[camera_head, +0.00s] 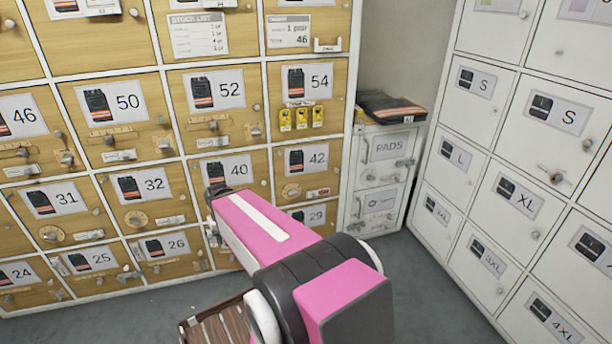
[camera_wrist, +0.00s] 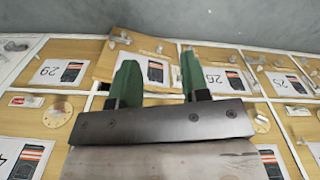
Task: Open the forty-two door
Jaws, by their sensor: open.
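The forty-two door (camera_head: 309,172) is a wooden locker door in the right column of the wooden block. It looks closed, with a white label, a round disc low on the left and a small red tag. In the upside-down wrist view, the forty-two door (camera_wrist: 58,132) appears at lower left, its label cut off. My gripper (camera_wrist: 160,76) is open, its two green fingers apart with nothing seen between them. In the wrist view the fingers lie over a lower-row door (camera_wrist: 105,62), right of door 42. My arm hides the fingers in the head view.
Door 29 (camera_head: 310,213) is below door 42, and door 54 (camera_head: 307,94) with yellow tags is above. The lower-row door by my fingers looks tilted, perhaps ajar. A white PADS cabinet (camera_head: 388,148) and white lockers (camera_head: 520,200) stand right. A slatted wooden item (camera_head: 222,328) is on the floor.

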